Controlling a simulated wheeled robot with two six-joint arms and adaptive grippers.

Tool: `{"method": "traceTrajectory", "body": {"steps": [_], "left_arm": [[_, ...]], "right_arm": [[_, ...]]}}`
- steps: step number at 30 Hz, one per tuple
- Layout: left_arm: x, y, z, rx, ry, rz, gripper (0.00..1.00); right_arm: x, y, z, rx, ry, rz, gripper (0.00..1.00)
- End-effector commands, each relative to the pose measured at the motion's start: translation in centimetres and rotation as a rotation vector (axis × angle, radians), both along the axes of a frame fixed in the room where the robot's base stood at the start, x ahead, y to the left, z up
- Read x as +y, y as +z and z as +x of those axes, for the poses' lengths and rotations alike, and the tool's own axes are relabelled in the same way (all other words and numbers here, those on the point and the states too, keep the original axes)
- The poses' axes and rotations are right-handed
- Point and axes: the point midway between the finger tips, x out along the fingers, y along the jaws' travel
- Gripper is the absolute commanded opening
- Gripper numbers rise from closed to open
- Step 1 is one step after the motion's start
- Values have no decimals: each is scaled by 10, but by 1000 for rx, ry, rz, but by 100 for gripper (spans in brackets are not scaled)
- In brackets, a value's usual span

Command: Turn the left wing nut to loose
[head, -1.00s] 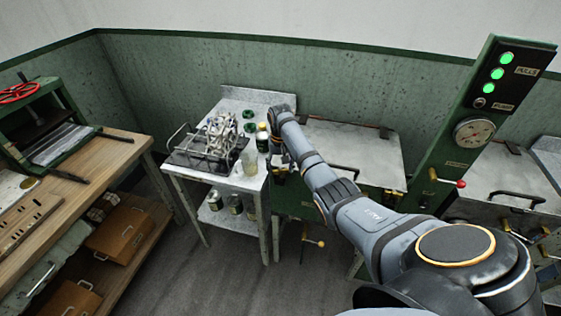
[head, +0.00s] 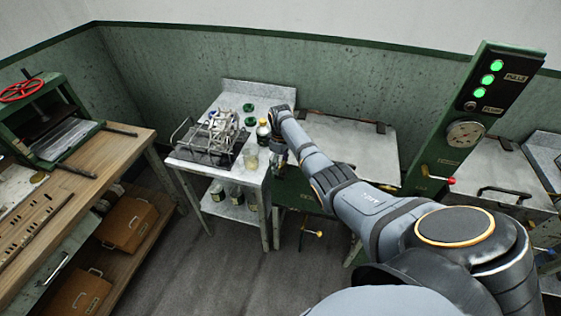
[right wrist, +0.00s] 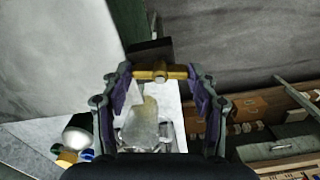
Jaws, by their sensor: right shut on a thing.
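The left wing nut (right wrist: 160,73) is a brass bar with a round middle, lying crosswise between my right fingertips in the right wrist view. My right gripper (right wrist: 159,78) is shut on it, a finger at each end. In the head view my right gripper (head: 279,157) is small and far off, at the left front corner of the pale-lidded basin (head: 350,150). The wing nut is mostly hidden there by the gripper and wrist. My left gripper is not in view.
A small white side table (head: 244,88) stands just left of the gripper, with a wire rack (head: 218,135) and jars on it. A green control post (head: 462,120) rises to the right. A wooden bench (head: 100,165) is at far left. The floor between is clear.

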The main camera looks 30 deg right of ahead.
Motion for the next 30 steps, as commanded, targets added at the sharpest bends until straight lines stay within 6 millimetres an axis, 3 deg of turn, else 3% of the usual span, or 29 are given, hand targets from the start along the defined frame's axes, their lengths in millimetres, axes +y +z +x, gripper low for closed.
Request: {"method": "traceTrajectory", "body": {"steps": [12, 30], "left_arm": [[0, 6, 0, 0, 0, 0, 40], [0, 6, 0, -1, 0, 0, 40]], "right_arm": [[0, 1, 1, -2, 205, 0, 29], [0, 1, 1, -3, 243, -1, 29]]}}
